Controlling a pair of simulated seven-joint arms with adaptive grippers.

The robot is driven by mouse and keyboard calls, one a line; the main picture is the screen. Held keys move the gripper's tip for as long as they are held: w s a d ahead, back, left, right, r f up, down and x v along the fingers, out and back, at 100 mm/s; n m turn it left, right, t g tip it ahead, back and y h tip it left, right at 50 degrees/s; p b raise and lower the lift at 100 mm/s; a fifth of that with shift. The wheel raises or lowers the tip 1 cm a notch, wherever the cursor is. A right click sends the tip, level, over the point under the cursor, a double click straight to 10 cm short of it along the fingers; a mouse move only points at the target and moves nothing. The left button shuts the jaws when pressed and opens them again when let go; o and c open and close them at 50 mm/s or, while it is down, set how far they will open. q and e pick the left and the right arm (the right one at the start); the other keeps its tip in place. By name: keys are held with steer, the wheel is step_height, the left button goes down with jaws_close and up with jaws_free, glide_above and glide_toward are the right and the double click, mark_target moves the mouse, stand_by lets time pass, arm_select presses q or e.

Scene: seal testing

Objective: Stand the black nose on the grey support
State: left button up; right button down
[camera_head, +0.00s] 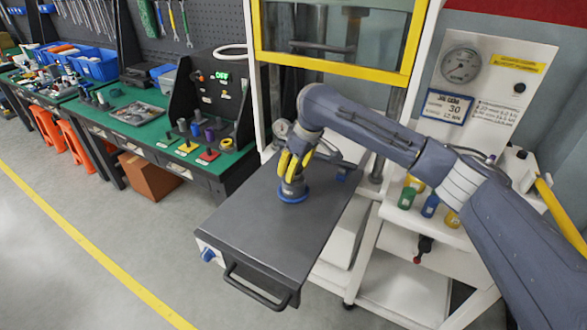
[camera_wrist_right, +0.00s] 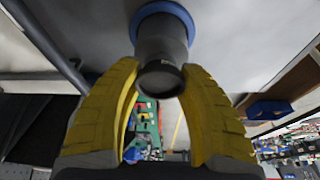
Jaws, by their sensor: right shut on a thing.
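My right gripper (camera_head: 293,166) reaches down over the dark grey sliding table (camera_head: 255,215) of the press. Its yellow fingers are shut on a dark cylindrical piece (camera_head: 292,187), which stands upright with a blue ring (camera_head: 293,196) at its foot. In the right wrist view the dark piece (camera_wrist_right: 162,48) is between the yellow fingers (camera_wrist_right: 160,95), with the blue ring (camera_wrist_right: 165,14) at its far end. My left gripper is out of view.
The press frame with a yellow-edged guard (camera_head: 335,62) rises behind the table. The green bench (camera_head: 130,122) at left carries coloured parts and a black control box (camera_head: 218,95). Green, blue and yellow pieces (camera_head: 430,204) stand on the right shelf. The table's front is clear.

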steer(key=shift+f, duration=0.3)
stand_by(0.4)
steer(key=c, duration=1.1)
jaws_free()
steer(key=o, duration=0.6)
steer(key=shift+o, duration=0.2)
steer(key=shift+r, duration=3.8)
